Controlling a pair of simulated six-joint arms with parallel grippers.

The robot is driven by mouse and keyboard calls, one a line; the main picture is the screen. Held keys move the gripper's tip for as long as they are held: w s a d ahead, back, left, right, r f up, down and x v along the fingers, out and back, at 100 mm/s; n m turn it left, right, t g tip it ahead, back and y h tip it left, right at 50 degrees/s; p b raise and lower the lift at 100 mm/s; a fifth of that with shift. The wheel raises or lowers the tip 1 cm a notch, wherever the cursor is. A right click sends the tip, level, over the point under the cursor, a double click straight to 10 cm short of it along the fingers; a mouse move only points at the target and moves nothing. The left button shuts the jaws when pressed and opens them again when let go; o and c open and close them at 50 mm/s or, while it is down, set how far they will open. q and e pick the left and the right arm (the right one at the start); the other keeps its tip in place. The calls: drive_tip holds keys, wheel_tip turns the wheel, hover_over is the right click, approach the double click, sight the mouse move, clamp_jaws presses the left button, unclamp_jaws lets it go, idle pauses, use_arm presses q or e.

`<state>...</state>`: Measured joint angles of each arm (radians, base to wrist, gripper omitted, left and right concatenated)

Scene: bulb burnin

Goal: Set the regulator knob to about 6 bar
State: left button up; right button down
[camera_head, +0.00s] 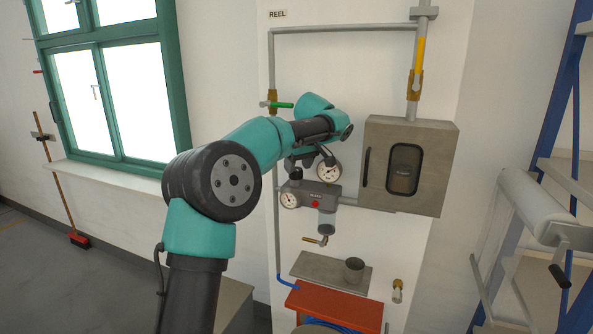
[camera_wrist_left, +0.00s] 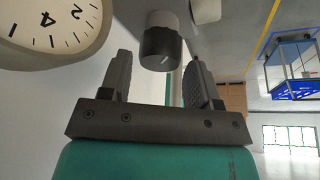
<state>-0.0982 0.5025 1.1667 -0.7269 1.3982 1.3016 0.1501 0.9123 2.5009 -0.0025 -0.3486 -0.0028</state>
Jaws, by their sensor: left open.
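The regulator (camera_head: 322,189) is a grey body on the wall pipe, with a red dot, a larger round gauge (camera_head: 329,171) and a smaller gauge (camera_head: 290,200). The gauge needles are too small to read. My left gripper (camera_head: 303,163) is just above the regulator. In the left wrist view my left gripper (camera_wrist_left: 158,62) is open. Part of a gauge face (camera_wrist_left: 50,28) shows at the upper left. My right gripper is not in view.
A grey cabinet (camera_head: 432,136) with a small window stands right of the regulator. A green-handled valve (camera_head: 280,105) is on the pipe to the upper left.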

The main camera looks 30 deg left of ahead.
use_arm(q)
drive_tip(key=shift+x, duration=1.15)
drive_tip(key=shift+c, duration=0.5)
drive_tip(key=c, duration=0.6)
drive_tip(key=shift+o, duration=0.2)
drive_tip(key=shift+m+t+h, duration=0.6)
drive_tip(key=shift+m+t, duration=0.1)
drive_tip(key=shift+m, duration=1.6)
drive_tip(key=o, duration=0.7)
drive_tip(key=shift+c, duration=0.2)
drive_tip(key=shift+s+r, duration=0.1)
drive_tip(key=shift+r, duration=0.05)
drive_tip(key=v, duration=1.7)
